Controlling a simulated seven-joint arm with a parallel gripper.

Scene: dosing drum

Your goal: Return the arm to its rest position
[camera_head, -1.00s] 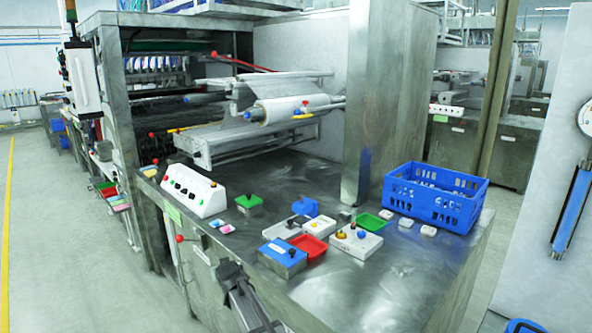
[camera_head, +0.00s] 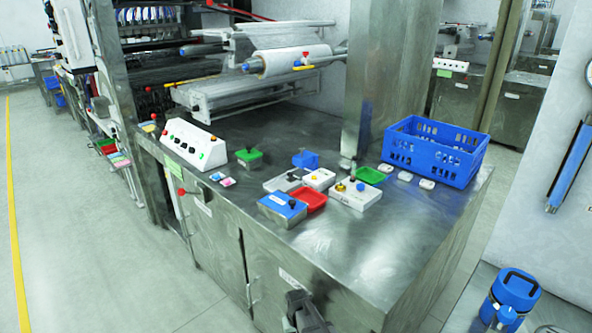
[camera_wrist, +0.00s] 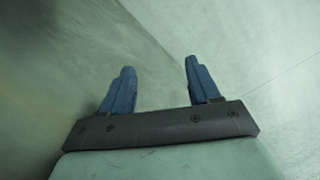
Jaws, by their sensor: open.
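My gripper (camera_wrist: 158,66) shows in the wrist view with its two blue fingers wide apart and nothing between them. Behind the fingers there is only a blurred grey-green metal surface and pale floor. In the head view a dark part of my arm (camera_head: 304,312) shows at the bottom edge, in front of the steel bench (camera_head: 320,245) and below its top. The fingers cannot be made out there.
The bench top holds a blue crate (camera_head: 437,150), a white button box (camera_head: 194,146), a red tray (camera_head: 311,199), a blue box (camera_head: 283,208) and a green tray (camera_head: 370,175). A blue canister (camera_head: 513,290) stands at lower right. The floor at left is clear.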

